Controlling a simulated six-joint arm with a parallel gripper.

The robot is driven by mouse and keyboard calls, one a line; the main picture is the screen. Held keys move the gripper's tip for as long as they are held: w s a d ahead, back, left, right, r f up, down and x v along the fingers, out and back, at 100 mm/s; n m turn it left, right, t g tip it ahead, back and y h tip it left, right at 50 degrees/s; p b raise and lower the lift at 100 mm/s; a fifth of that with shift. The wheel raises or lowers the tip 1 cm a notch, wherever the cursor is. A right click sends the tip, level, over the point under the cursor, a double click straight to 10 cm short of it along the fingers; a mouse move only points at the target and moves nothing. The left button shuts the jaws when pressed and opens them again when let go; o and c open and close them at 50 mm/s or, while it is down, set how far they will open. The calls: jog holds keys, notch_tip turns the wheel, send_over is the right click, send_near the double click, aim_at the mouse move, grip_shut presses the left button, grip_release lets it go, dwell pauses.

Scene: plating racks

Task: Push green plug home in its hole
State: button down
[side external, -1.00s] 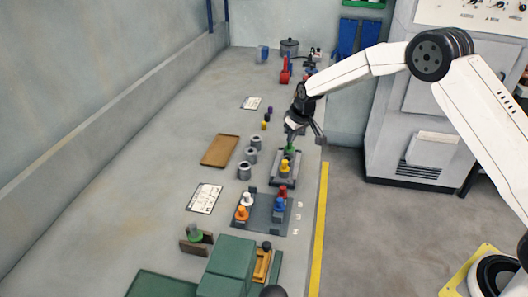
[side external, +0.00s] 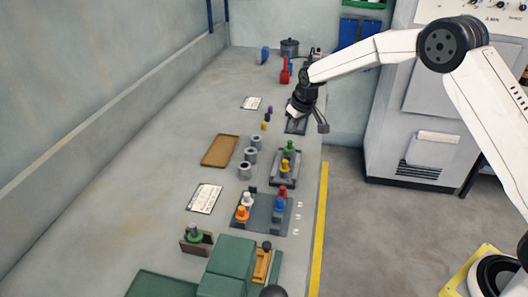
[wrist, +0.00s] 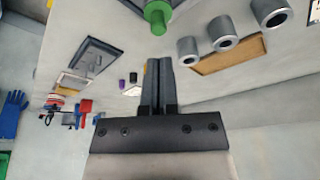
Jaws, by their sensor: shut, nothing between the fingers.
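The green plug (side external: 290,147) stands upright at the far end of a grey rack (side external: 275,182), behind a yellow plug (side external: 285,174). In the wrist view the green plug (wrist: 157,14) is at the top edge and partly cut off. I cannot tell how deep it sits in its hole. My gripper (side external: 293,114) is above the bench, beyond the green plug and apart from it. In the wrist view its fingers (wrist: 163,68) are together and empty.
A nearer rack (side external: 262,214) holds white, orange, blue and red plugs. Several grey cylinders (side external: 245,172) and a brown tray (side external: 220,150) stand to the left. A dark plate (side external: 296,126) lies below my gripper. Green blocks (side external: 231,260) fill the near end. The left bench is mostly clear.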

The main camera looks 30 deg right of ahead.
jog(key=v, duration=0.6)
jog(key=shift+s+r, duration=0.15)
jog(key=shift+r, duration=0.25)
jog(key=s+f, duration=0.2)
jog(key=s, duration=1.3)
jog(key=s+a+f+m, duration=0.1)
jog(key=s+f, duration=0.1)
jog(key=s, duration=1.3)
jog(key=shift+s+f+m+g, duration=0.25)
jog(key=shift+f+m+g, duration=0.05)
jog(key=shift+g, duration=0.1)
jog(key=c, duration=0.5)
grip_release()
jog(key=shift+w, duration=0.3)
jog(key=m+g, duration=0.3)
jog(key=m, duration=1.5)
send_over(284, 161)
jog(key=shift+f, duration=0.35)
